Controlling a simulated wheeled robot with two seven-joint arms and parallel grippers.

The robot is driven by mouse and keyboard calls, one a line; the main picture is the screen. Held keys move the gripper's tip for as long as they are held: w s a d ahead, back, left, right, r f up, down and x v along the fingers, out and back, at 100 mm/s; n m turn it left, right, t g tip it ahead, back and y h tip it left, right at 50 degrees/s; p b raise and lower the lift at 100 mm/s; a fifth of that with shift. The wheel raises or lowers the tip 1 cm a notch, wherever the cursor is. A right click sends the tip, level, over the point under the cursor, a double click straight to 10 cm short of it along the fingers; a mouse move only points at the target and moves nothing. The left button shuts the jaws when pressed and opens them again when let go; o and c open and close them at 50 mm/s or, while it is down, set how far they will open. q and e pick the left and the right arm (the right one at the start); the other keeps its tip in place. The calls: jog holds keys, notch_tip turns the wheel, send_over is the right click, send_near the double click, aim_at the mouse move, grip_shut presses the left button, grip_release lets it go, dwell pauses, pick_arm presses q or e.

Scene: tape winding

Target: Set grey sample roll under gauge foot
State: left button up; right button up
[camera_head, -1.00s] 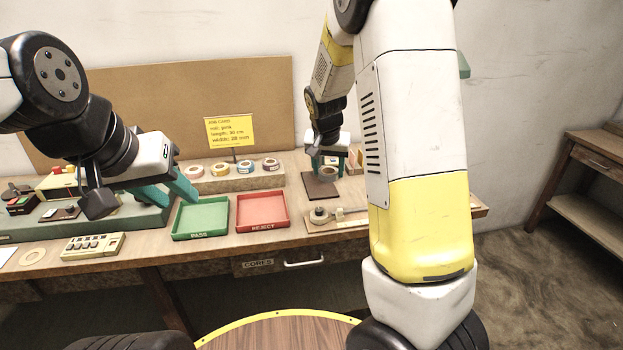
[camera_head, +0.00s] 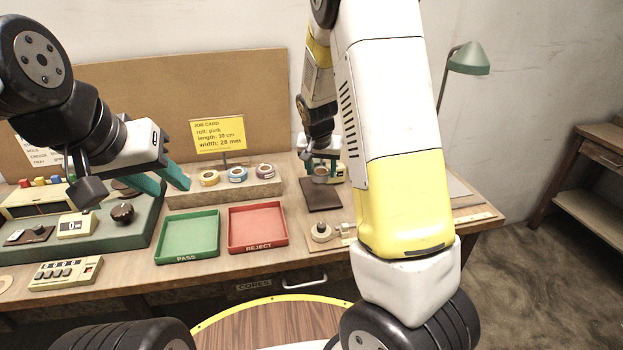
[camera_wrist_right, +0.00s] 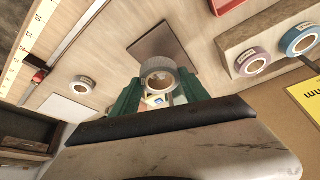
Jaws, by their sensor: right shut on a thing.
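A grey sample roll (camera_wrist_right: 158,77) is held between the green fingers of my right gripper (camera_wrist_right: 158,88) in the right wrist view. In the head view, the roll (camera_head: 320,172) shows between the fingers of my right gripper (camera_head: 321,165), over a dark square plate (camera_head: 322,196). The plate (camera_wrist_right: 160,42) lies beyond the roll in the wrist view. I cannot make out the gauge foot for certain. My left gripper (camera_head: 163,181) is open and empty, above the bench left of the rolls.
A green PASS tray (camera_head: 188,236) and red REJECT tray (camera_head: 257,228) stand in the middle. Yellow, blue and purple rolls (camera_head: 237,175) rest on a wooden block (camera_head: 225,191). A small wooden fixture (camera_head: 321,232) stands in front of the plate. A green lamp (camera_head: 470,60) is at right.

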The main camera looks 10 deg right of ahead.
send_near(322, 196)
jog(key=f, duration=0.2)
jog(key=s+f, duration=0.1)
jog(key=f, duration=0.1)
jog(key=shift+s+a, duration=0.15)
jog(key=shift+s, duration=0.05)
jog(key=shift+w+f, duration=0.1)
jog(key=shift+f, duration=0.05)
jog(key=w, duration=0.1)
jog(key=w+d, duration=0.1)
jog(key=w, duration=0.1)
jog(key=shift+w+d, duration=0.25)
jog(key=shift+w, duration=0.1)
jog(key=shift+s+a+f, duration=0.1)
jog(key=shift+f, duration=0.5)
jog(key=o, duration=1.4)
jog(key=shift+f, duration=0.1)
jog(key=shift+o, duration=0.2)
